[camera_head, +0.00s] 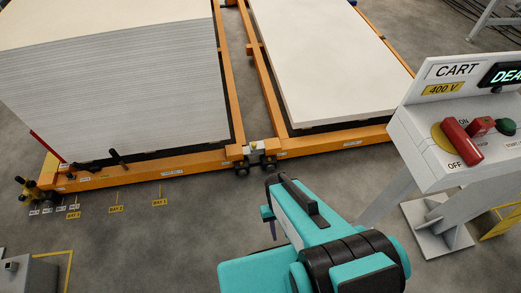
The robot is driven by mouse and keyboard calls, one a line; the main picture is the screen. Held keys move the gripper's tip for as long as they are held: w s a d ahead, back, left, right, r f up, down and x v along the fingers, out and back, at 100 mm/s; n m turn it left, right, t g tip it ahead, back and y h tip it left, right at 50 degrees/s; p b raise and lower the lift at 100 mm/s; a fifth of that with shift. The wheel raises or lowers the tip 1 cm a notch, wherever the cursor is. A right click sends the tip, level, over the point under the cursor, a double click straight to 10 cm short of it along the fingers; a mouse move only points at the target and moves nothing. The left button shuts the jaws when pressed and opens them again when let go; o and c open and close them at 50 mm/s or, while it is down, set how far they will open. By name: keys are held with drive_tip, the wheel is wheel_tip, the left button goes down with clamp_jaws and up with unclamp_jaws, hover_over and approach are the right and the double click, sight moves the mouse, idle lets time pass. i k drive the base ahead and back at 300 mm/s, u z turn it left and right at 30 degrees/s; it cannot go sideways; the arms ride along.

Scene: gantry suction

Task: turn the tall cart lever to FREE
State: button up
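The tall cart (165,164) is the orange frame at left, loaded with a high stack of pale sheets (130,95). A slanted red bar (47,147) rises at its front left corner. A short black handle (118,158) stands out from its front beam; I cannot tell which of these is the lever, and no FREE mark is legible. My gripper (284,203), at the end of a teal and black arm, is in the lower middle, right of and apart from these parts. Its fingers are not clear enough to show whether they are open.
A lower orange cart (340,139) with pale sheets is at right, and a small coupling (256,154) sits between the carts. A white control panel (440,140) marked CART stands at right. Floor with yellow bay labels (116,209) is clear before the carts. A grey box (30,275) is lower left.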

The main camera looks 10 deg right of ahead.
sight(76, 165)
drive_tip(key=z, duration=0.05)
drive_tip(key=k, duration=0.85)
drive_tip(key=u, duration=0.4)
drive_tip(key=i, duration=0.5)
drive_tip(key=u, duration=0.05)
